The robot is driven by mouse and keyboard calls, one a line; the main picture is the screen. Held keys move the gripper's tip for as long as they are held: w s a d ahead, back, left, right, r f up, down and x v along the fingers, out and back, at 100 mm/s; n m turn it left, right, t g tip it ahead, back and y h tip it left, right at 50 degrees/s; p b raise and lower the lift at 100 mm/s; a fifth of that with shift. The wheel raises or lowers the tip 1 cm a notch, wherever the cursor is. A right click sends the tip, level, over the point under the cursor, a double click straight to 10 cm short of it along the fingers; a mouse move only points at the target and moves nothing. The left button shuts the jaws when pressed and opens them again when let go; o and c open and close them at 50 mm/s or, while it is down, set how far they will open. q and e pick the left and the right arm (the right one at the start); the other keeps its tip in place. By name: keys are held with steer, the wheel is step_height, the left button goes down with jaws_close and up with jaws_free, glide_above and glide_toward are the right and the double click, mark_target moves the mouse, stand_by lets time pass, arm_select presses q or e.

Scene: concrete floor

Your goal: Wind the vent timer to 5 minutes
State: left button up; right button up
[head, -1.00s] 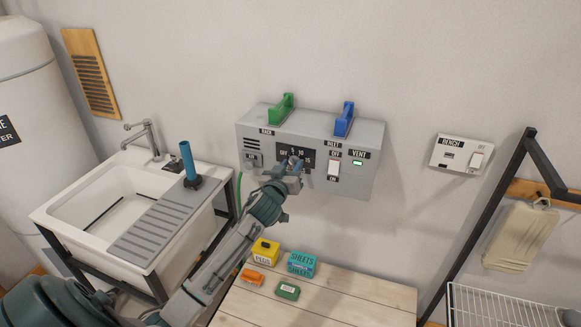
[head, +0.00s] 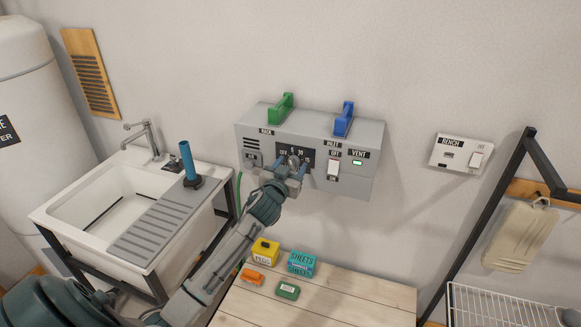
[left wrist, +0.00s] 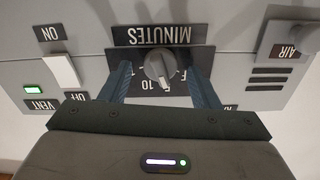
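The vent timer is a grey knob (left wrist: 158,68) on a dark dial plate marked MINUTES in the left wrist view, which shows it upside down. In the head view the knob (head: 294,161) sits on the front of the grey wall box (head: 352,186). A pale pointer line shows on the knob; its exact setting is hard to read, and part of the scale is hidden. My left gripper (left wrist: 160,86) is open, with one finger on each side of the knob and gaps between. It also shows in the head view (head: 290,170). My right gripper is out of view.
The box carries a white switch (head: 333,169), a lit green VENT lamp (head: 357,163), and green (head: 281,108) and blue (head: 344,119) handles on top. Small boxes lie on the wooden table (head: 345,302) below. A sink (head: 80,205) stands left.

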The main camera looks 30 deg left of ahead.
arm_select(q)
steer(key=shift+s+f, duration=0.1)
steer(key=shift+s, duration=0.15)
steer(key=b+v, duration=0.4)
steer(key=v, duration=0.6)
steer(key=shift+s, duration=0.15)
steer(key=shift+d, duration=0.25)
